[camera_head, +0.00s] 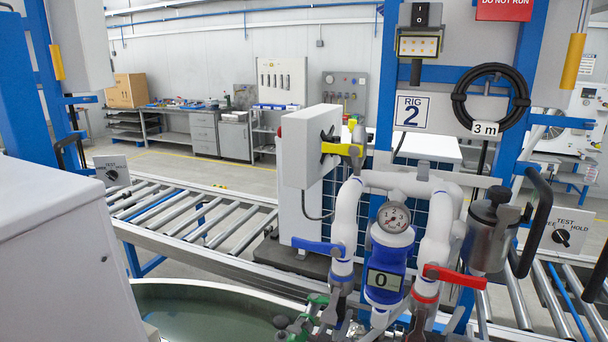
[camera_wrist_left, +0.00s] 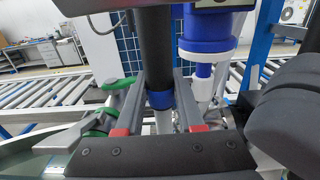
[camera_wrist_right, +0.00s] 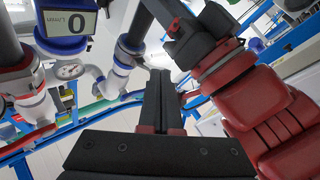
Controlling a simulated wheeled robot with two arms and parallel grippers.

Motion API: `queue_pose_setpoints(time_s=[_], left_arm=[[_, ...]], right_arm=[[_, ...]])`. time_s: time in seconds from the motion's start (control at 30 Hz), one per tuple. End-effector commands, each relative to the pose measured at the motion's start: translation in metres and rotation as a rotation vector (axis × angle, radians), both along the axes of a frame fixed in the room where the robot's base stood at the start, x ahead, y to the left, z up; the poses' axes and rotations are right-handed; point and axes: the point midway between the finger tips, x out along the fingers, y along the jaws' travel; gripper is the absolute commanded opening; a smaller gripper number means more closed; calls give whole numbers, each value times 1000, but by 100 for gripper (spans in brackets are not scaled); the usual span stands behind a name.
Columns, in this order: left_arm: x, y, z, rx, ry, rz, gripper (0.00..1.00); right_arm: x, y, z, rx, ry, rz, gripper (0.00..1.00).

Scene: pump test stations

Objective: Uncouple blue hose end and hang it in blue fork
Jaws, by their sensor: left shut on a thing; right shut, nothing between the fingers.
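In the left wrist view my left gripper (camera_wrist_left: 160,88) is shut around the blue-banded hose end (camera_wrist_left: 160,101). The band sits on a dark upright tube between the fingers, with a white piece below. My right gripper (camera_wrist_right: 165,88) is shut and empty in the right wrist view, apart from the pipes. In the head view a blue lever (camera_head: 310,247) crosses the left white pipe (camera_head: 344,220), and a red lever (camera_head: 455,276) crosses the right one. The joint below the left pipe is cluttered; I cannot tell whether the hose end is free. I cannot make out the blue fork.
The blue meter (camera_head: 388,262) reads 0 under a round gauge (camera_head: 394,217). Green handles (camera_wrist_left: 92,145) stand close left of my left gripper. A tank (camera_head: 215,310) lies low left. A roller conveyor (camera_head: 195,215) runs behind. A metal canister (camera_head: 490,235) stands right.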

Motion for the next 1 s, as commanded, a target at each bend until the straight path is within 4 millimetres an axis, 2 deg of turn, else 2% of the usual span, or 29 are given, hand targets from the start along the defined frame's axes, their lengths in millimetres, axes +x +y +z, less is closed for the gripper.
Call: queue_pose_setpoints(time_s=[0.2, 0.7, 1.0], left_arm=[[0, 0, 1, -1, -1, 0, 0], [0, 0, 1, -1, -1, 1, 0], [0, 0, 1, -1, -1, 0, 0]], right_arm=[[9, 5, -3, -24, 39, -13, 0], [53, 28, 12, -24, 36, -13, 0], [56, 30, 13, -24, 38, -14, 0]])
